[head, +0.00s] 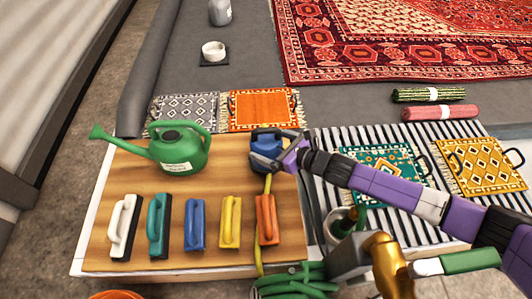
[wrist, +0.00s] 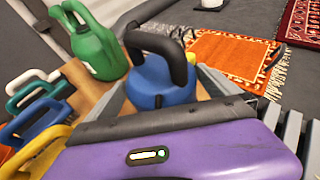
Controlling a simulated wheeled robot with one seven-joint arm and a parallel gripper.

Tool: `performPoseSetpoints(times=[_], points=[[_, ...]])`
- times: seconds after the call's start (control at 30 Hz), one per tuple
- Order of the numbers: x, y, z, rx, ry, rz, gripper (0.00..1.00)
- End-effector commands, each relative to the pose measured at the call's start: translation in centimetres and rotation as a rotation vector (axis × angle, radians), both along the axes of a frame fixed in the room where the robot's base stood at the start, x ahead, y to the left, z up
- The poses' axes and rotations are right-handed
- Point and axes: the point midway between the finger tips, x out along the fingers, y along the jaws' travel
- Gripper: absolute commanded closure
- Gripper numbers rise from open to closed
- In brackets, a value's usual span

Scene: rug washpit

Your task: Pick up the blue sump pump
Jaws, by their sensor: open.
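The blue sump pump (head: 263,149) stands upright at the right back of the wooden board, with a dark handle on top. A yellow hose or cord runs from it toward the front. In the wrist view the blue pump (wrist: 158,82) is in the middle, its black handle arching up. My gripper (head: 277,156) is open at the pump, reaching in from the right. In the wrist view its grey fingers lie to the left and right of the pump's body; I cannot tell whether they touch it.
A green watering can (head: 181,152) stands left of the pump. Several handled brushes, including an orange one (head: 266,218), line the front of the wooden board (head: 150,257). Small rugs, including an orange one (head: 262,108), lie behind. A coiled green hose (head: 293,283) is in front.

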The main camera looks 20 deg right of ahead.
Motion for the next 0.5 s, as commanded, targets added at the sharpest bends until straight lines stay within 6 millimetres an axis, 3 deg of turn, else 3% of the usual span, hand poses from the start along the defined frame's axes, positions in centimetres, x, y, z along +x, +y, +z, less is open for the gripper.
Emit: performPoseSetpoints(times=[0.2,0.43,0.5], points=[[1.6,0.8,-0.9,0.001,0.000,0.000,0.00],[1.7,0.8,-0.8,0.000,0.000,-0.001,0.00],[1.7,0.8,-0.8,0.000,0.000,-0.001,0.10]])
